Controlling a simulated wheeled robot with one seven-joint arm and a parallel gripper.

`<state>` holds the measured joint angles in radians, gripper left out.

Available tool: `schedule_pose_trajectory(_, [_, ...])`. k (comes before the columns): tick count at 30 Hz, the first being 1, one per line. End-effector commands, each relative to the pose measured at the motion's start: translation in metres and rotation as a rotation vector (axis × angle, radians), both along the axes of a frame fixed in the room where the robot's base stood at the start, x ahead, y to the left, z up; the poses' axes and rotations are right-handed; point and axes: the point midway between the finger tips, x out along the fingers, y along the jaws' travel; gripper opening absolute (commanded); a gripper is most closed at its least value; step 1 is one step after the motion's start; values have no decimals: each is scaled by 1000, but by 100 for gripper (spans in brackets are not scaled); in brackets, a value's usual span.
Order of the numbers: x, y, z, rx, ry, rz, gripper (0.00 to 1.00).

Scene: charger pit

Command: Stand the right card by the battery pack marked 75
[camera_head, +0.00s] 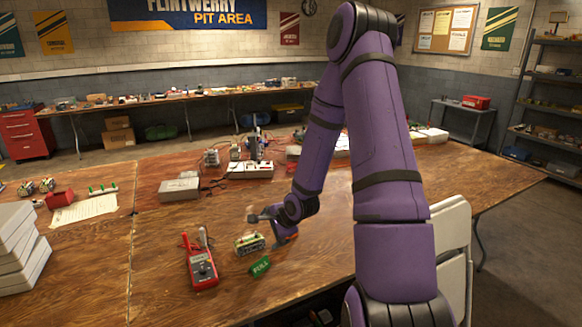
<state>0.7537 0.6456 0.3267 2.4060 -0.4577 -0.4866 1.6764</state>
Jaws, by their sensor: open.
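My gripper (268,227) is open, low over the middle of the wooden table. Just below and to the left of it, a small battery pack (249,244) lies on the tabletop; any number on it is too small to read. A green card (260,267) with pale lettering, perhaps "FULL", is on the table in front of this pack, apart from the gripper. Other small packs (211,157) stand farther back, and a pair (27,188) is at the far left. I cannot tell which pack is marked 75. No second card is clearly visible.
A red multimeter (202,267) lies left of the near pack. A grey box (179,188) and a white charger (249,170) are behind. White cases (17,250) are stacked at left, near a paper sheet (84,210). My arm hides part of the right side. The front left tabletop is clear.

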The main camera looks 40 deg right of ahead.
Motion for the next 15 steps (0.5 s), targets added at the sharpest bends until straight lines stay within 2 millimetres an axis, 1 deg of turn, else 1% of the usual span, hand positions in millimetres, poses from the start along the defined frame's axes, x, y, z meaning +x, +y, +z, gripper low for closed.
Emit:
schedule_pose_trajectory(1, [1,3,19,-70,11,53,100])
schedule_pose_trajectory(8, [-7,18,89,-346,87,280,100])
schedule_pose_trajectory(15, [-31,43,164,-578,153,500,100])
